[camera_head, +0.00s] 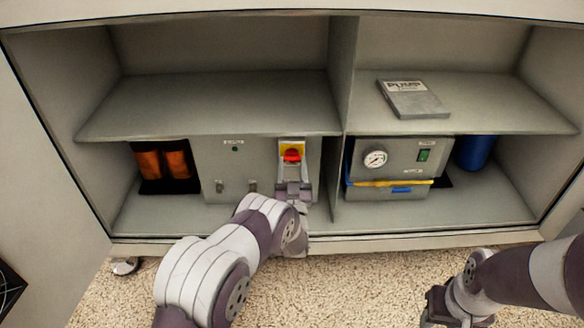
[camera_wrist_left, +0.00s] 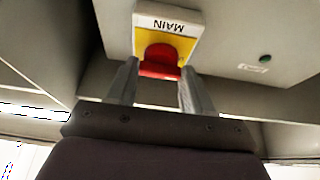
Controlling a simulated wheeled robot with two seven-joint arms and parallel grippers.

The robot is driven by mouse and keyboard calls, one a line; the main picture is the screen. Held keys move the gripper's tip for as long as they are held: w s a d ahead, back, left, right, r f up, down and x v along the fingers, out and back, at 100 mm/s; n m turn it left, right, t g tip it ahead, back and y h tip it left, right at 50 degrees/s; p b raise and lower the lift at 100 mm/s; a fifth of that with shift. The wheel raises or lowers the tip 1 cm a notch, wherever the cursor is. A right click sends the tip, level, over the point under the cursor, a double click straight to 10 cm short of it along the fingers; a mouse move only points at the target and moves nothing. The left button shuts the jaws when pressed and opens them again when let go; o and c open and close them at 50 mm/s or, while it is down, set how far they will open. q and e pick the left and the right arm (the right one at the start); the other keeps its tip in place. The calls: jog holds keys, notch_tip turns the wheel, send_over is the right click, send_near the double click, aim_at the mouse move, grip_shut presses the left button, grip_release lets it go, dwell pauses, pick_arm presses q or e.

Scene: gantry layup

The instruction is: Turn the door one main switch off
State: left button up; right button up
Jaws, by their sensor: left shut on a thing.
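The main switch is a red knob (camera_head: 291,156) on a yellow plate (camera_head: 291,145), on the grey panel in the lower left compartment. In the left wrist view the red knob (camera_wrist_left: 160,62) sits below a white label (camera_wrist_left: 166,22) reading MAIN, upside down. My left gripper (camera_head: 292,180) is at the switch, its two fingers (camera_wrist_left: 158,78) on either side of the knob and shut on it. The exact contact is partly hidden by the fingers. My right gripper (camera_head: 440,308) is low at the right, outside the cabinet and away from the switch; its jaws are unclear.
The grey panel (camera_head: 225,165) also carries a green light (camera_head: 235,149) and small knobs. A divider (camera_head: 338,180) stands close right of my left gripper. Beyond it is a pump unit with a gauge (camera_head: 375,159). The shelf (camera_head: 210,105) overhangs the switch. An open door (camera_head: 40,170) stands left.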

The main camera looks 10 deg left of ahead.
pick_arm(q)
jog(key=shift+f, duration=0.1)
dwell(0.4)
jog(key=o, duration=1)
jog(key=shift+o, duration=0.2)
jog(key=p+v, duration=0.5)
jog(key=v, duration=0.7)
jog(key=shift+s, duration=0.35)
jog(key=shift+d, duration=0.15)
